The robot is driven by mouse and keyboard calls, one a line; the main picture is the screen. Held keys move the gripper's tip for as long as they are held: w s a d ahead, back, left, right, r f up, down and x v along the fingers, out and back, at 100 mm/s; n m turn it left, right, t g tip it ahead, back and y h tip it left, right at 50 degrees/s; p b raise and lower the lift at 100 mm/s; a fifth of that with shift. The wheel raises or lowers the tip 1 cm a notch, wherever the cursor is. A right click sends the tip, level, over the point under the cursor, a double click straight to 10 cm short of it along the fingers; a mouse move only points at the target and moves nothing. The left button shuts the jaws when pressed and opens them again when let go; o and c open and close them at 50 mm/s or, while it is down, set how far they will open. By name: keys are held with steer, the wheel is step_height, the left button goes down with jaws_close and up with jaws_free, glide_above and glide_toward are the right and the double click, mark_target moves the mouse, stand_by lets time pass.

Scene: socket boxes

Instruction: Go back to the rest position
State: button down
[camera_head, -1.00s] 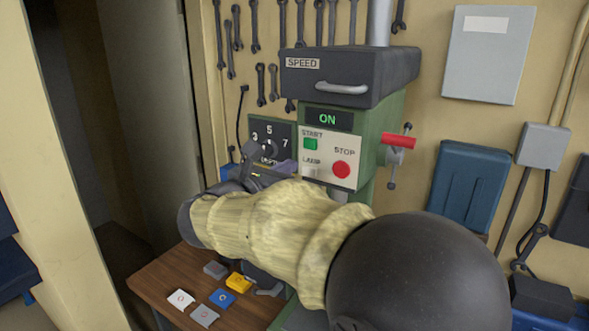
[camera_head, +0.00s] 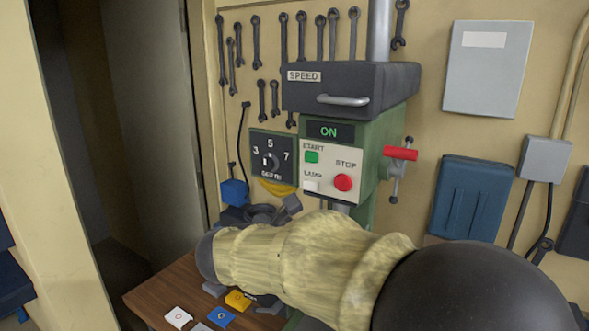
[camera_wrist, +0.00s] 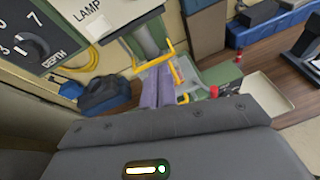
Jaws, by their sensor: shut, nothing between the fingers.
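My arm in its yellowish sleeve crosses the lower middle of the head view, in front of the drill press. My gripper (camera_wrist: 157,90) shows in the wrist view as two purple-grey fingers lying together, shut with nothing between them. In the head view the fingertips are hard to make out behind my wrist. The green drill press (camera_head: 375,150) has a lit ON display (camera_head: 330,131), a green START button (camera_head: 311,157), a red STOP button (camera_head: 343,182) and a white LAMP button (camera_head: 311,186). My gripper is apart from these buttons.
A depth dial (camera_head: 272,160) is left of the button panel. A wooden table (camera_head: 150,295) with several coloured tiles, among them a yellow one (camera_head: 238,300), is at lower left. Wrenches hang on the wall.

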steer(key=s+d+f+m+g+y, duration=0.3)
steer(key=s+d+f+m, duration=0.1)
steer(key=f+m, duration=0.4)
steer(key=s+d+f+m+g+y, duration=0.2)
steer(key=s+d+f+m, duration=0.3)
steer(key=f+m, duration=0.3)
steer(key=s+d+f+m+g+y, duration=0.3)
steer(key=s+d+f+m, duration=0.2)
steer(key=m, duration=0.5)
step_height(320, 180, down, 3)
steer(key=shift+s+f+m+g+y, duration=0.1)
steer(key=shift+s+m+g+y, duration=0.25)
steer(key=shift+s, duration=0.65)
